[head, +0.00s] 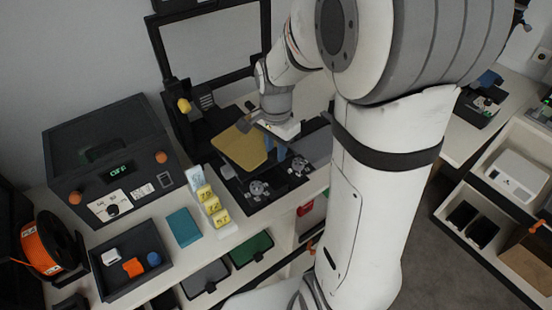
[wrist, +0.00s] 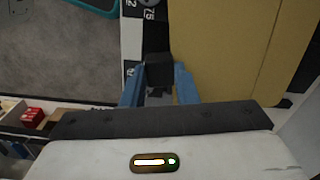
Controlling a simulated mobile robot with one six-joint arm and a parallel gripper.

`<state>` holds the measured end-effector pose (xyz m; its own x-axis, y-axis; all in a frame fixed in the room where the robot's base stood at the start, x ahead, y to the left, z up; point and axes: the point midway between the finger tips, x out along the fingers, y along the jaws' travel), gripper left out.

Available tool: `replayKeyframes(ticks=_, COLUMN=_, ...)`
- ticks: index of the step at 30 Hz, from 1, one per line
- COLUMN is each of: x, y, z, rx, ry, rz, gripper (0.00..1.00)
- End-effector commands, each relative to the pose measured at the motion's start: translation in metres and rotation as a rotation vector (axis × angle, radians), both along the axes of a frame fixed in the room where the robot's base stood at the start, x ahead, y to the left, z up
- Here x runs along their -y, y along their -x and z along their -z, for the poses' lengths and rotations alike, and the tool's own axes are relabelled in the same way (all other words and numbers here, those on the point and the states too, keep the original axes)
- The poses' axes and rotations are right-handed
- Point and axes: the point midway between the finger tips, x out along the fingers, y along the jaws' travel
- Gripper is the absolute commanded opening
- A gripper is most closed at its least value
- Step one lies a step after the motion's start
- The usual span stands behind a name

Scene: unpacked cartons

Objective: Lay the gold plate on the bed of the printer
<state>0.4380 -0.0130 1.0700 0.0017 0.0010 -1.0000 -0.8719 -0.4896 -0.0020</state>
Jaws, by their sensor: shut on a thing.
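The gold plate (head: 242,148) is in the head view, over the dark base of the printer (head: 232,187). It also fills the upper right of the wrist view (wrist: 222,50). My gripper (head: 275,146) is at the plate's right edge. In the wrist view the blue fingers of my gripper (wrist: 159,85) are shut on a small dark block (wrist: 158,70) beside the plate's left edge; it looks like the plate's grip tab. The bed is mostly hidden beneath the plate. I cannot tell whether the plate touches it.
Two round knobs (head: 258,188) sit at the printer's front. Left of it are a white stand with yellow labels (head: 208,199), a teal block (head: 183,227), a dark box with a display (head: 110,165) and a tray (head: 130,288). An orange spool (head: 48,244) stands far left.

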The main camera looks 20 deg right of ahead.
Motion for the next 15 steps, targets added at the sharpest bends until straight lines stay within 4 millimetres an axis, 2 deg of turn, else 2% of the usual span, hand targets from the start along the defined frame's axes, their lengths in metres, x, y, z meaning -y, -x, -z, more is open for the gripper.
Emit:
replayKeyframes(ticks=6, x=0.001, y=0.018, z=0.001, rx=0.002, ry=0.000, rz=0.173, gripper=0.00)
replayKeyframes(ticks=15, x=-0.001, y=0.016, z=0.007, rx=0.001, ry=-0.001, rz=0.203, gripper=0.00)
